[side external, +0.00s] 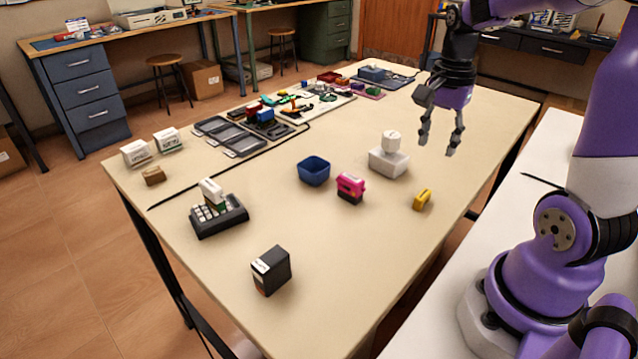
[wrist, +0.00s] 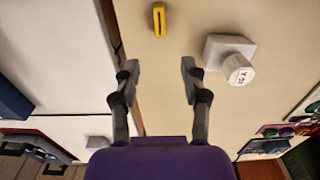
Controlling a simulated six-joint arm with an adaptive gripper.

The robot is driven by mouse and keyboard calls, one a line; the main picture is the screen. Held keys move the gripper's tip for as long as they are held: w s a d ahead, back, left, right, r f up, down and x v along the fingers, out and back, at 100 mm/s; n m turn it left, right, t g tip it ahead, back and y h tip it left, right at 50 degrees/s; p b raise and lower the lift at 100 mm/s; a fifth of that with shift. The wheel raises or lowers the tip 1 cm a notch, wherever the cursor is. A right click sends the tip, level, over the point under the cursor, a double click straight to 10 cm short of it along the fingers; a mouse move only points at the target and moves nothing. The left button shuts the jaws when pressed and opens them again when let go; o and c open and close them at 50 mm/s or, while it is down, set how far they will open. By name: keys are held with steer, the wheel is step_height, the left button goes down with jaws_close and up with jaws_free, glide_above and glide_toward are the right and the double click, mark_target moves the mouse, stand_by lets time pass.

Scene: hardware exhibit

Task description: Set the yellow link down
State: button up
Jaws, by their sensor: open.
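The yellow link (side external: 422,199) lies on the bare table top near its right edge, to the right of the pink and black block. In the wrist view the yellow link (wrist: 159,20) shows at the top, beyond my fingertips and apart from them. My gripper (side external: 437,145) is open and empty, held above the table to the upper right of the link. In the wrist view my gripper (wrist: 159,66) has its two fingers spread wide with only table between them.
A white block with a white cylinder on top (side external: 389,160) stands left of my gripper. A blue bin (side external: 313,171), a pink and black block (side external: 350,188) and a dark box (side external: 271,271) stand nearby. The table's front middle is clear.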

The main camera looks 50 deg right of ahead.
steer(key=s+a+r+n+t, duration=0.1)
steer(key=a+r+n+t, duration=0.1)
steer(key=a+n, duration=0.6)
steer(key=s+a+r+n+t, duration=0.1)
steer(key=a+r+n+t, duration=0.1)
steer(key=a+n, duration=0.5)
steer(key=shift+s+a+r+n+t, duration=0.15)
steer(key=shift+a+r+n+t, duration=0.2)
steer(key=shift+n+t, duration=0.8)
steer(key=shift+n+g, duration=0.35)
